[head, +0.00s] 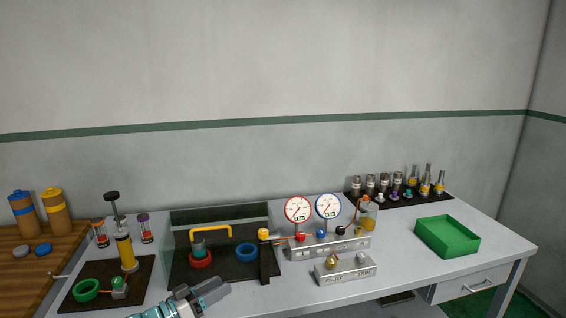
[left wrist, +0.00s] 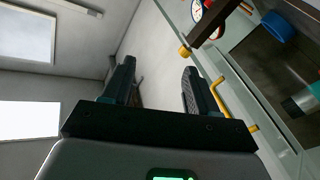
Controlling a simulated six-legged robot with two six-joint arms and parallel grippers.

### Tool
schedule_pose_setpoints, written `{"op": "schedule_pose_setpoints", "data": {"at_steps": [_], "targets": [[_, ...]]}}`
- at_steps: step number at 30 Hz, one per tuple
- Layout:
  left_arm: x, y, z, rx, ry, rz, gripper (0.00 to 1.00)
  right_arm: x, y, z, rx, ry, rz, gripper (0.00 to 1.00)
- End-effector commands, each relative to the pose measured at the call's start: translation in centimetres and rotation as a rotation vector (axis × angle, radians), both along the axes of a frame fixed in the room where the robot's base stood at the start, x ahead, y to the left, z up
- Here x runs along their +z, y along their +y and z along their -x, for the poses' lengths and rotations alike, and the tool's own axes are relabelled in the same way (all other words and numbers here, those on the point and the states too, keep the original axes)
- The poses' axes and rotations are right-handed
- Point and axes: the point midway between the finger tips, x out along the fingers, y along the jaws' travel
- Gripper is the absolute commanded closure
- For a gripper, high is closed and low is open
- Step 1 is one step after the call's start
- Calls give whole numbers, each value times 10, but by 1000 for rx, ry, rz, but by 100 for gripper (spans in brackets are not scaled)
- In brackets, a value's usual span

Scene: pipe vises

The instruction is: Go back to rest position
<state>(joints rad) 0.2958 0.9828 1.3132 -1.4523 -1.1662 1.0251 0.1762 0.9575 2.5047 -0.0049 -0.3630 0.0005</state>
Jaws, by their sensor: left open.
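My left gripper (head: 214,289) is at the bottom of the head view, in front of the bench and near the front edge of the dark mat. Its jaws are open and nothing shows between them. In the left wrist view the two fingers (left wrist: 158,85) stand apart, with grey wall between them. My right gripper is in neither view.
The bench (head: 415,272) holds a dark mat (head: 222,270) with a red ring (head: 200,259), a blue ring (head: 247,252) and a yellow handle (head: 211,230). A gauge block (head: 327,247), a green tray (head: 447,236) and a yellow pump (head: 125,252) stand nearby.

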Motion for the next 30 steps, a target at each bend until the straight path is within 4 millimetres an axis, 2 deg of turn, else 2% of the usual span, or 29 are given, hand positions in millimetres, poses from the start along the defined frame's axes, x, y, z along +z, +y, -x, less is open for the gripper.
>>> {"op": "schedule_pose_setpoints", "data": {"at_steps": [2, 5, 7, 9, 11, 12, 14, 15, 18, 21, 23, 26, 30], "targets": [[-23, -18, 8, 47, 98, 52, 41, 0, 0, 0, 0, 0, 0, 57], [-67, -38, 26, 147, 273, 88, 41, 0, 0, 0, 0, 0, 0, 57], [-111, -51, 54, 236, 445, 76, 41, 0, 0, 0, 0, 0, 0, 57], [-156, -59, 92, 315, 623, 24, 41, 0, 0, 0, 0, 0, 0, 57], [-189, -62, 130, 364, 765, -38, 41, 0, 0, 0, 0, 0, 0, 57], [-208, -63, 158, 388, 858, -84, 41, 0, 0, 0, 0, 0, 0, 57], [-233, -64, 203, 413, 993, -161, 41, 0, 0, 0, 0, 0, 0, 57], [-246, -63, 233, 420, 1077, -215, 41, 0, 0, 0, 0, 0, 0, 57], [-267, -59, 303, 420, 1264, -340, 41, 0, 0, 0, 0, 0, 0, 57], [-275, -55, 359, 392, 1402, -448, 41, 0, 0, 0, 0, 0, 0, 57], [-276, -53, 382, 366, 1457, -505, 41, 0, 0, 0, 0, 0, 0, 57], [-278, -52, 393, 305, 1463, -579, 41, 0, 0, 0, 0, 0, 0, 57], [-278, -52, 393, 276, 1437, -606, 41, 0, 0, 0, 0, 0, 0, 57]]}}
